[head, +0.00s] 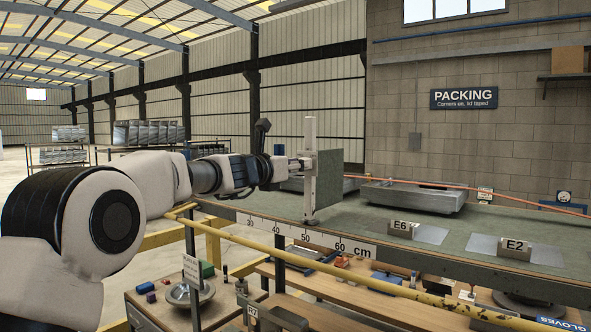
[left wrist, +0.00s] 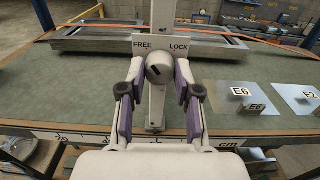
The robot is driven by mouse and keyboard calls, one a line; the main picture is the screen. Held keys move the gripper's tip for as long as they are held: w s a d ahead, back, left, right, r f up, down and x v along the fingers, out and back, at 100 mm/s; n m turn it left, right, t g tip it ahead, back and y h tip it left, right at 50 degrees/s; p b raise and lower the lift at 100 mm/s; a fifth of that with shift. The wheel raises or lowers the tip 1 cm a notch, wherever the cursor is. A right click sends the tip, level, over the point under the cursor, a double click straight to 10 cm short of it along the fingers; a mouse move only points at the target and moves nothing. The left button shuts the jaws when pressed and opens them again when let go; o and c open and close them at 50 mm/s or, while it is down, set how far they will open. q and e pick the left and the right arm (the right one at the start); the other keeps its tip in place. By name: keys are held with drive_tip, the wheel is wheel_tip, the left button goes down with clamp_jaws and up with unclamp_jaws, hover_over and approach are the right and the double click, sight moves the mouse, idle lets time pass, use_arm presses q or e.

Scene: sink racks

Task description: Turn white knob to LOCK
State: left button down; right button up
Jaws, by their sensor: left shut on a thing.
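In the left wrist view the white knob (left wrist: 159,69), which looks pale grey, sits on the front of an upright post (left wrist: 155,113). Above it a plate reads FREE (left wrist: 143,46) on the left and LOCK (left wrist: 179,48) on the right. A short dark mark on the knob's face lies left of its centre, towards the FREE side. My left gripper (left wrist: 159,74) is shut on the knob, one finger on each side. In the head view my left gripper (head: 293,165) is at the post (head: 310,150), and the knob is hidden there. My right gripper is not in view.
The post stands at the front edge of a green bench (head: 384,228) with a cm scale (head: 310,237). A grey metal tray (head: 413,195) lies behind. Plates marked E6 (head: 400,228) and E2 (head: 515,246) are to the right. A yellow rail (head: 350,272) runs in front.

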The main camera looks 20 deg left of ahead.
use_arm(q)
drive_tip(key=shift+r+m+b, duration=0.1)
drive_tip(key=shift+m+b, duration=3.85)
drive_tip(key=shift+m, duration=3.95)
drive_tip(key=shift+r, duration=0.1)
drive_tip(key=c, duration=1.2)
unclamp_jaws()
drive_tip(key=o, duration=0.4)
drive_tip(key=shift+w+d, duration=0.1)
drive_tip(key=v, duration=1.1)
drive_tip(key=shift+f, duration=0.25)
